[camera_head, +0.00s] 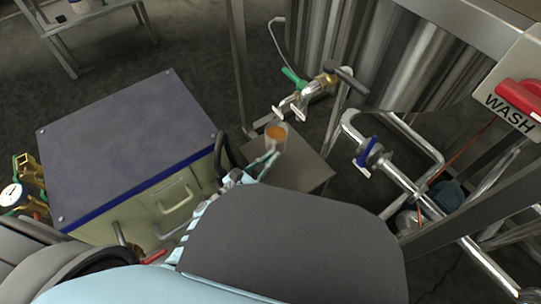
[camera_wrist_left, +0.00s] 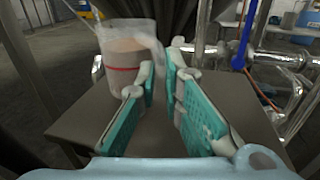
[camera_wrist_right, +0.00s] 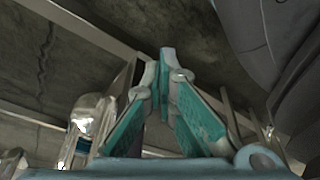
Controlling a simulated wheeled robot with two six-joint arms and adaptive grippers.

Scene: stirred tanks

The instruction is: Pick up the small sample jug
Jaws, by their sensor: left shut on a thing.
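The small sample jug (camera_head: 277,136) is clear, with orange-brown contents. In the left wrist view the jug (camera_wrist_left: 122,62) shows a red line round it and its handle on the right. My left gripper (camera_head: 268,160) is at the handle's side of the jug. In its wrist view the left gripper (camera_wrist_left: 162,76) is shut on the handle, with a narrow gap between its pads. The jug looks upright; I cannot tell whether its base touches the stand. My right gripper (camera_wrist_right: 160,78) shows only in its own wrist view, its fingertips together, with nothing seen between them.
A small grey stand (camera_head: 302,172) is under and beside the jug. A tap with a green handle (camera_head: 292,77) is just above the jug. A blue-handled valve (camera_head: 370,150) and steel pipes are at right. A large grey-topped cabinet (camera_head: 125,140) is at left.

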